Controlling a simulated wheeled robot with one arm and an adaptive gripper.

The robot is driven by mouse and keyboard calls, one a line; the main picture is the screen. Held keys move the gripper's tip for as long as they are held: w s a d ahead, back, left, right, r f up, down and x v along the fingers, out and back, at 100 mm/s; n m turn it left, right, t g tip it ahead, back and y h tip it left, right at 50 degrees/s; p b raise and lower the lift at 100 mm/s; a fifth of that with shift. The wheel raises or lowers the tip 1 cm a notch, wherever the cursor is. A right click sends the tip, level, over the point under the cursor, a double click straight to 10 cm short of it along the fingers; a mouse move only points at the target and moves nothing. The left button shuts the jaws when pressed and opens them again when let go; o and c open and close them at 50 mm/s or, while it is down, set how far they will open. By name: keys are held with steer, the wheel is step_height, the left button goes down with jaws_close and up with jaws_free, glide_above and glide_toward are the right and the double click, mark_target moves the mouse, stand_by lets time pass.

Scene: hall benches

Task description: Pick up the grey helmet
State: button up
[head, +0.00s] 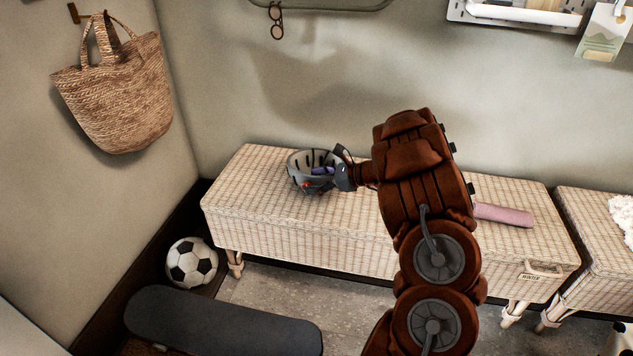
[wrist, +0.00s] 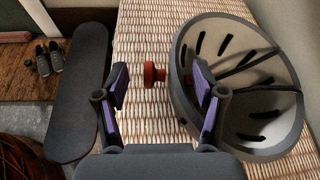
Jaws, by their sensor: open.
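The grey helmet (head: 298,171) rests on the woven bench, open side up, in the head view. In the wrist view the helmet (wrist: 243,38) fills the right side, showing its pale inside, dark slots and straps. My gripper (wrist: 160,88) is open with purple-padded fingers. The right finger overlaps the helmet's hollow, the left finger is outside it, and the near rim lies between them. A red knob (wrist: 154,74) shows between the fingers beside the rim. In the head view my gripper (head: 324,173) reaches the helmet from the right and hides part of it. Contact cannot be told.
The woven bench (head: 250,205) has a pink roll (head: 503,215) at its right. A dark skateboard (head: 225,322) and a football (head: 191,262) lie in front and left. A basket bag (head: 115,95) hangs on the left wall. The bench top left of the helmet is clear.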

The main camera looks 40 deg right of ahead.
steer(key=shift+x, duration=1.2)
steer(key=shift+c, duration=0.3)
jaws_close()
